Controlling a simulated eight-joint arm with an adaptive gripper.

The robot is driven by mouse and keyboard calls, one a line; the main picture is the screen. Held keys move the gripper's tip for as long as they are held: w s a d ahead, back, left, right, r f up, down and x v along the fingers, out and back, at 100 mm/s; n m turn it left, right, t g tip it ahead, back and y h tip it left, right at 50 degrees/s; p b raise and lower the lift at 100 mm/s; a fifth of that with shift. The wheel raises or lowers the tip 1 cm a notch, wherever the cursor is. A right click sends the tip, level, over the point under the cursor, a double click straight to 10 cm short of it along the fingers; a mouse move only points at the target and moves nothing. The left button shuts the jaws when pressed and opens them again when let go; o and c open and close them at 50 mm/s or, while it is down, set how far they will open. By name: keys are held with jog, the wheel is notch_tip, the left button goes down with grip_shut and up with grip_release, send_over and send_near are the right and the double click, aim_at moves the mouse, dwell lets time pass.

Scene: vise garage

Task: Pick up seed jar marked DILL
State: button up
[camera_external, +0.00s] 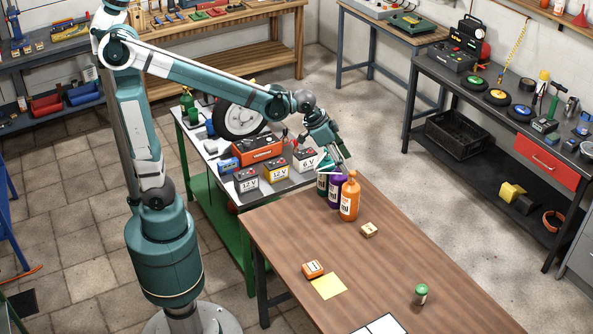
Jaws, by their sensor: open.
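A small jar with a green lid (421,294) stands upright on the brown wooden table (385,270), towards its right front. It is the only seed-jar-like thing I can make out, and its label is too small to read, so I cannot tell whether it says DILL. My gripper (345,168) is open, at the far left end of the table, above and just behind a cluster of bottles. It is well apart from the green-lidded jar, and I see nothing between its fingers.
An orange bottle (349,197), a purple bottle (334,192) and a dark green one (322,182) stand below my gripper. A small tan block (369,230), an orange box (313,269) and a yellow sheet (329,286) lie on the table. The table around the jar is clear.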

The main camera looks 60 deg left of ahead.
jog(key=w+d+f+m, duration=0.1)
jog(key=w+d+f, duration=0.1)
jog(key=d, duration=0.3)
jog(key=w+d+f+m, duration=0.1)
jog(key=w+d, duration=0.1)
jog(key=d, duration=0.4)
jog(key=m+g+h+p, duration=0.1)
jog(key=m+g+p, duration=0.1)
jog(key=m+g, duration=0.15)
send_near(419, 287)
jog(key=shift+m+t, duration=0.35)
jog(key=x, duration=0.5)
jog(key=shift+a+f, duration=0.15)
jog(key=shift+a, duration=0.1)
jog(key=shift+d+f, duration=0.15)
jog(key=shift+d, duration=0.1)
jog(key=shift+f, duration=0.1)
jog(key=shift+b+x, duration=0.4)
jog(key=shift+x, duration=0.8)
jog(key=shift+d+f, duration=0.1)
